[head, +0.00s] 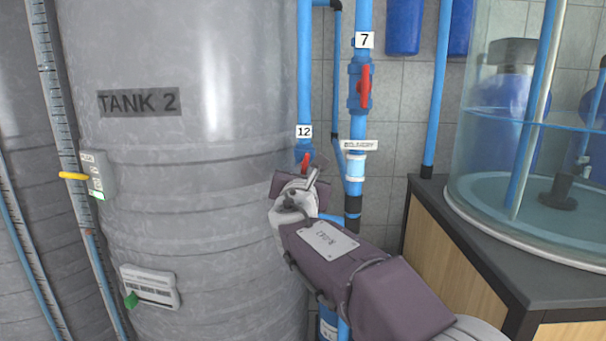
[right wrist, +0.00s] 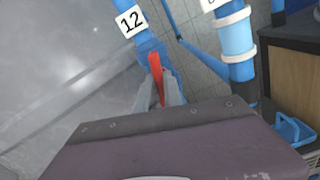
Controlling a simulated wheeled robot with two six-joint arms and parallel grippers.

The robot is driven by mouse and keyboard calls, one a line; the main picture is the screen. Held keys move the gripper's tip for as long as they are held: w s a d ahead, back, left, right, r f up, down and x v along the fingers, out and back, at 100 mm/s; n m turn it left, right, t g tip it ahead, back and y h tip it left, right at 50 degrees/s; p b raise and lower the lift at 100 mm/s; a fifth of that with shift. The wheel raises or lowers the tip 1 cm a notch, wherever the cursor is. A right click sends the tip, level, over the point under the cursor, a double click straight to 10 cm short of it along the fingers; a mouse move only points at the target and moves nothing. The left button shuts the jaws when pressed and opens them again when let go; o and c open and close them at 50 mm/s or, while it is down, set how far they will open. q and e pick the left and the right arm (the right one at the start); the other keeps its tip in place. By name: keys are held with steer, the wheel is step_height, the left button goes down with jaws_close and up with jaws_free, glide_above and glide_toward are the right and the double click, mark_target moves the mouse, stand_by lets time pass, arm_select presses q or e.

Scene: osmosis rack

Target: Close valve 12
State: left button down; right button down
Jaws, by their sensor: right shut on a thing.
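Valve 12 sits on a vertical blue pipe in front of the tank, just below a white label 12 (head: 304,131). Its red handle (head: 306,160) shows in the head view just above my right gripper (head: 308,176). In the right wrist view the red handle (right wrist: 156,72) runs down between the fingers of my right gripper (right wrist: 168,92), which are shut on it. The blue valve body (right wrist: 150,48) shows behind the handle, and the label 12 (right wrist: 130,20) is above it. The lower part of the valve is hidden by my gripper. My left gripper is not in view.
Valve 7 with a red handle (head: 365,86) is on the pipe to the right. A large grey tank (head: 190,60) marked TANK 2 stands close on the left. A dark-topped cabinet (head: 470,235) with a clear water tank (head: 520,180) stands at the right.

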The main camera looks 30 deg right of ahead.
steer(key=shift+f+m+b, duration=0.15)
steer(key=shift+m+b, duration=4.6)
steer(key=shift+m, duration=2.85)
steer(key=c, duration=1.5)
jaws_free()
steer(key=shift+o, duration=0.2)
steer(key=shift+s, duration=0.1)
